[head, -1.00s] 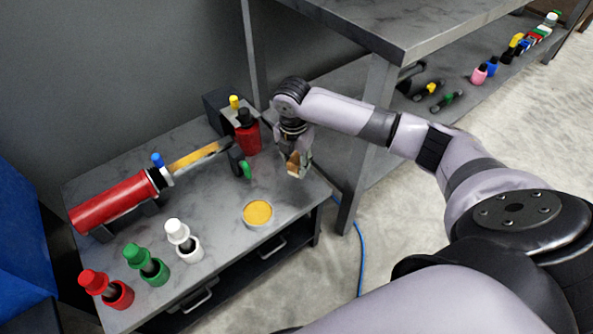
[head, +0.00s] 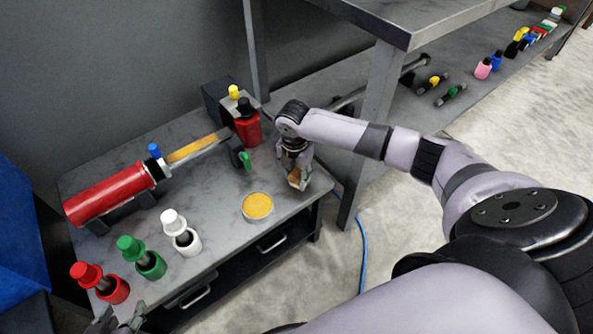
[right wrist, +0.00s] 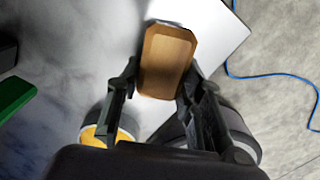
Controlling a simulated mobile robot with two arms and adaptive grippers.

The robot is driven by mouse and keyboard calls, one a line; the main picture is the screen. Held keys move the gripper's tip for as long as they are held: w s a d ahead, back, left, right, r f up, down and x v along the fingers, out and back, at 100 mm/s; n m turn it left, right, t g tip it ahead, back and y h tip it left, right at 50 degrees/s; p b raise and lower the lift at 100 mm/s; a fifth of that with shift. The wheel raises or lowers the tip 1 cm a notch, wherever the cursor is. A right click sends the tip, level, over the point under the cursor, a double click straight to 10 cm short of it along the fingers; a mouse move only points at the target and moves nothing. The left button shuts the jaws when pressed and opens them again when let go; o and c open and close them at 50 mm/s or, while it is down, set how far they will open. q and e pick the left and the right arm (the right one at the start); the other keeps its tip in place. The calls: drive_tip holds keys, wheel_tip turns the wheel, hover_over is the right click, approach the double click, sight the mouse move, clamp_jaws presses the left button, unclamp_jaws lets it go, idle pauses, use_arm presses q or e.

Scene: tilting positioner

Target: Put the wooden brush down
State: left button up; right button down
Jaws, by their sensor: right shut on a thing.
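The wooden brush (right wrist: 167,60) is a tan block with cut corners, held between the fingers of my right gripper (right wrist: 155,92). In the head view the right gripper (head: 296,172) points down near the right edge of the grey table (head: 222,240), with the brush (head: 295,180) low at its fingertips. I cannot tell whether the brush touches the tabletop. My left gripper (head: 121,320) shows only in part at the bottom left edge of the head view, its fingertips apart, in front of the red bottle.
A round tin with yellow content (head: 257,206) stands left of the brush. Red (head: 113,288), green (head: 149,263) and white (head: 186,240) bottles line the front left. A red cylinder (head: 110,195) lies behind. A blue cable (head: 364,240) runs on the floor.

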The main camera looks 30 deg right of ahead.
drive_tip(key=shift+f, duration=0.15)
drive_tip(key=c, duration=1.1)
unclamp_jaws()
